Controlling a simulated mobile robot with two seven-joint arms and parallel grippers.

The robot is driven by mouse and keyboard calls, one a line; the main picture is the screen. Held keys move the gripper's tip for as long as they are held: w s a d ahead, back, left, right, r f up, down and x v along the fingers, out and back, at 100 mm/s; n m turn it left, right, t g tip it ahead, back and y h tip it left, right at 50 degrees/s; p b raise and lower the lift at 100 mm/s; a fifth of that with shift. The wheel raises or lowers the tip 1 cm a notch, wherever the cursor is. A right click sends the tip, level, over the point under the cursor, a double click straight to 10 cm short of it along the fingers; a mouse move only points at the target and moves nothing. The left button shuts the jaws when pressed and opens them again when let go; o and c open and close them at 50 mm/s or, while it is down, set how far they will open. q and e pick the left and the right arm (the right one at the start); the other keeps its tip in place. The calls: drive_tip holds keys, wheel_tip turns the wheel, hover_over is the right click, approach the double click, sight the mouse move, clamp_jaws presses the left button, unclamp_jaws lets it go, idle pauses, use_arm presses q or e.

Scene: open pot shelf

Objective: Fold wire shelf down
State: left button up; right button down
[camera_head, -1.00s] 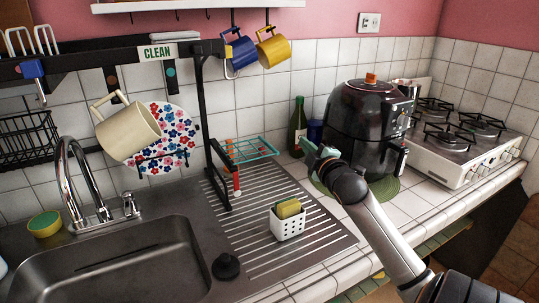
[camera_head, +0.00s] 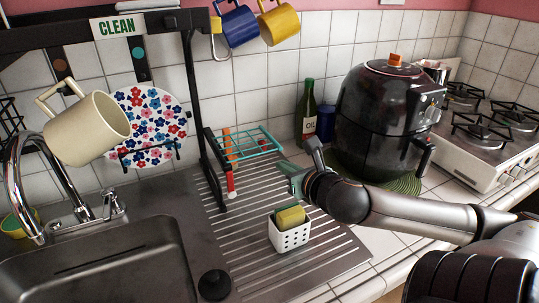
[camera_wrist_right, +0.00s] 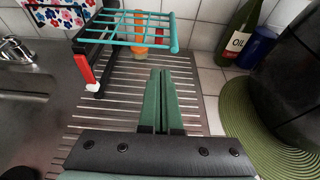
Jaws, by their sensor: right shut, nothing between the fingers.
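The teal wire shelf (camera_head: 248,145) juts out roughly level from the black rack post (camera_head: 202,110), above the ribbed drainboard. In the right wrist view the wire shelf (camera_wrist_right: 135,30) is ahead and a little to the left of my gripper. A red lever with a white tip (camera_wrist_right: 84,68) hangs from the rack beside it. My right gripper (camera_head: 284,170) is just right of the shelf and lower, apart from it. In the right wrist view its green fingers (camera_wrist_right: 162,75) are together and empty. My left gripper is not in view.
A white basket with a sponge (camera_head: 289,234) stands on the drainboard (camera_head: 325,255). A green oil bottle (camera_head: 308,112) and a black air fryer (camera_head: 385,115) stand to the right. The sink (camera_head: 100,265) is at left. A cream mug (camera_head: 92,128) hangs from the rack.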

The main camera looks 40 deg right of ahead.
sight(262, 144)
drive_tip(key=b+x, duration=0.1)
drive_tip(key=x, duration=0.8)
drive_tip(key=shift+w+f+b, duration=0.15)
drive_tip(key=shift+w+b, duration=0.15)
drive_tip(key=shift+b, duration=0.1)
drive_tip(key=shift+d, duration=0.1)
